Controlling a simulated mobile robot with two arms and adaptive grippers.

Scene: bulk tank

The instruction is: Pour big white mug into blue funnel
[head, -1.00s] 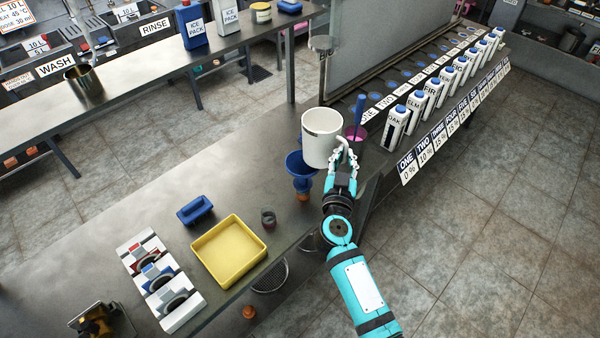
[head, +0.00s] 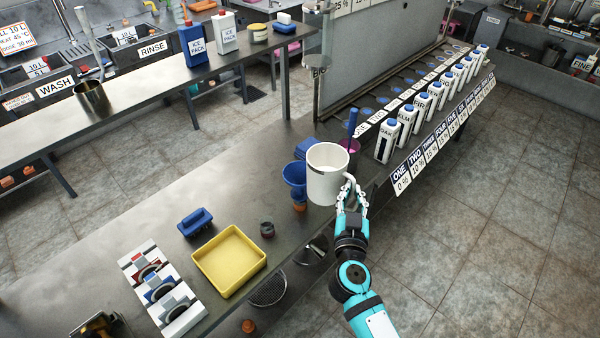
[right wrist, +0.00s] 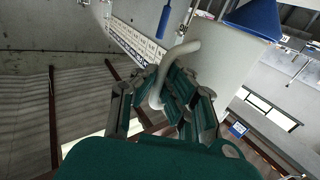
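The big white mug (head: 324,182) is held roughly upright at the counter's right part, its open top facing up. My right gripper (head: 351,198) is shut on the mug's handle, which also shows between the fingers in the right wrist view (right wrist: 178,70). The blue funnel (head: 294,178) stands just left of the mug, above a small orange piece. The mug covers part of the funnel's right side in the head view; whether they touch I cannot tell. The funnel's blue cone shows behind the mug in the right wrist view (right wrist: 258,18). The mug's contents are not visible. My left gripper is not in view.
A blue block (head: 305,147) sits behind the mug, and a pink cup (head: 351,146) with a blue-handled tool stands right of it. A row of white bottles (head: 411,121) runs further right. A yellow tray (head: 260,258) and a small dark jar (head: 267,229) lie nearer.

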